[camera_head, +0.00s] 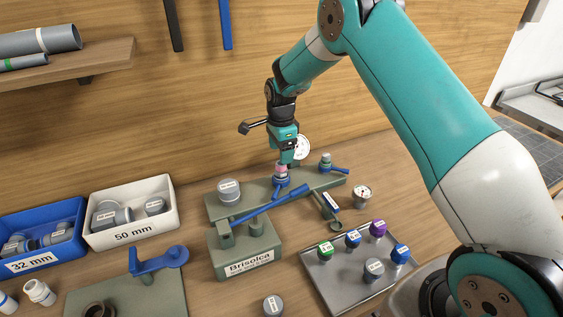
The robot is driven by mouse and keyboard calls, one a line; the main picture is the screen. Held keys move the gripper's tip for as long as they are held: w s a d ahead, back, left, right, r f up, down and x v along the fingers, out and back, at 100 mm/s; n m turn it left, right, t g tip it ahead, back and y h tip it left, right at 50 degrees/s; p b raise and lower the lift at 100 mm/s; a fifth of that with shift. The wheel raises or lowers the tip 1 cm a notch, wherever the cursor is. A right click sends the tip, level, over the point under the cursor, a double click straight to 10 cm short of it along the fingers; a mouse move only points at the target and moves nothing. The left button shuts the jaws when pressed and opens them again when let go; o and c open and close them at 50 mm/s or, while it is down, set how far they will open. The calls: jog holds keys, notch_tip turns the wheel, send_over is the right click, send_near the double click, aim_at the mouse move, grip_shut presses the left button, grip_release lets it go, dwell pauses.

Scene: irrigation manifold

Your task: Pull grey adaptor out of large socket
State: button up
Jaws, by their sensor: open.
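A grey cylindrical fitting (229,190) with a white label stands upright at the left end of the green manifold (252,198); it looks like the grey adaptor, and the large socket under it is hidden. My gripper (284,161) points down over the middle of the manifold, to the right of this fitting and apart from it. It is open, just above a pink-topped fitting (281,171) with a blue base; the view is too small to tell whether the fingers touch it. Similar grey fittings sit on the metal tray (373,268) and on the bench (273,305).
A blue lever (268,205) slants across the manifold front. The metal tray (335,295) holds several coloured caps. A white 50 mm bin (132,233) and blue 32 mm bin (35,265) stand left. A wooden wall stands behind.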

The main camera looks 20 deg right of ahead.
aim_at(281, 167)
notch_tip(281, 167, down, 7)
jog(key=shift+r+p, duration=0.15)
jog(key=shift+p, duration=0.65)
jog(key=c, duration=1.1)
jog(key=shift+r, duration=0.1)
jog(key=shift+c, duration=0.2)
jog(key=shift+r, duration=0.1)
jog(key=shift+r+p, duration=0.45)
jog(key=shift+r, duration=0.3)
jog(key=shift+r, duration=0.3)
jog(key=shift+r+p, duration=0.55)
jog(key=shift+r, duration=0.25)
jog(key=shift+r, duration=0.2)
